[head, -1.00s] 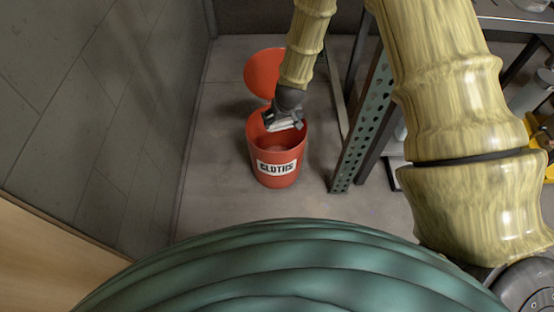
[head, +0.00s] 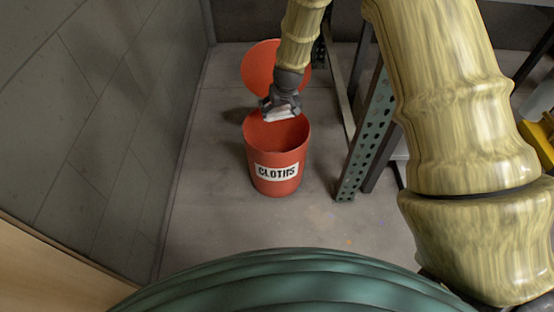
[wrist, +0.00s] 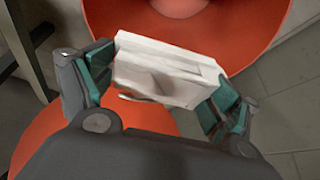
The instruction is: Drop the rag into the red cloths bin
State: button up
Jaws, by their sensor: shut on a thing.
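The red cloths bin (head: 277,180) stands upright on the floor with a white label reading CLOTHS. Its round red lid (head: 262,68) is open behind it. My gripper (head: 281,115) is over the back part of the bin's mouth. It is shut on the white rag (head: 283,115). In the wrist view the folded rag (wrist: 165,72) sits between the two fingers (wrist: 160,85), with red round surfaces of the bin and lid above and below it. The bin's inside is partly visible and looks empty.
A green perforated rack post (head: 362,135) stands just right of the bin. A grey panelled wall (head: 100,120) runs along the left. Floor around the bin is clear. A yellow object (head: 540,140) sits at the right edge.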

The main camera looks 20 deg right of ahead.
jog(key=shift+f+b, duration=2.9)
jog(key=shift+b, duration=0.2)
jog(key=o, duration=0.8)
jog(key=shift+c, duration=0.2)
jog(key=shift+v, duration=6.05)
jog(key=shift+a, duration=0.1)
